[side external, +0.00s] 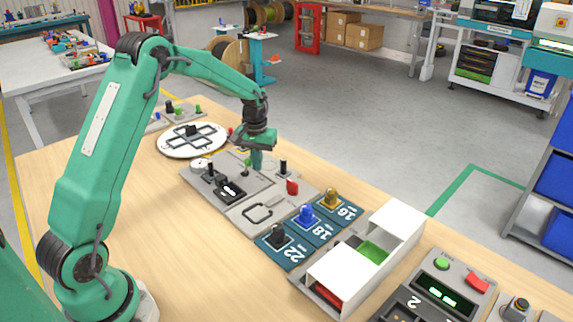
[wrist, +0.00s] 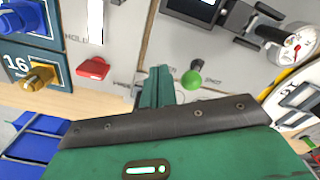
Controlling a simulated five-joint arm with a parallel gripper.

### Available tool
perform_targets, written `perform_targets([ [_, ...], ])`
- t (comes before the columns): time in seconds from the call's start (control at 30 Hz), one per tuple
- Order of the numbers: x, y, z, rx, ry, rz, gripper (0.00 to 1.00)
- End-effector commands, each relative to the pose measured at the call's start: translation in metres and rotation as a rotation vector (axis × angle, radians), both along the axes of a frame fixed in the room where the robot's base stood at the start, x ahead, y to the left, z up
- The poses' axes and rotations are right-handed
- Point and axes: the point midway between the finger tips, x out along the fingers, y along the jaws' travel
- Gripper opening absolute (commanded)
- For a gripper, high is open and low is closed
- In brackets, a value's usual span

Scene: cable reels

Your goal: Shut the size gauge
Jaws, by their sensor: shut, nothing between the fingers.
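A black device with a small display (side external: 229,190) lies on the grey panel; I take it to be the size gauge, though I cannot be sure. In the wrist view its dark body (wrist: 232,18) is partly cut off by the top edge, so how far it is open cannot be told. My gripper (side external: 257,165) is shut and empty, pointing down over the panel, to the right of the device. In the wrist view my gripper (wrist: 160,88) is beside a green ball knob (wrist: 191,78). I cannot tell whether they touch.
A round dial (wrist: 291,46) is beside the device. A red knob (side external: 292,187) and a black post (side external: 283,167) stand on the panel's right. Numbered plates with coloured connectors (side external: 306,216) and a white open box (side external: 345,275) are nearer. Bare table lies left of the panel.

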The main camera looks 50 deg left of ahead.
Motion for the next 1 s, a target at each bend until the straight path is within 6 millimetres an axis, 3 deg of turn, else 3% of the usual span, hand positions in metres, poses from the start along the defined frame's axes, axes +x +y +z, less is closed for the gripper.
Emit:
perform_targets([
  [0.63, 0.0, 0.0, -0.001, 0.0, 0.0, 0.0, 0.0],
  [1.0, 0.0, 0.0, -0.014, -0.001, 0.002, 0.0, 0.0],
])
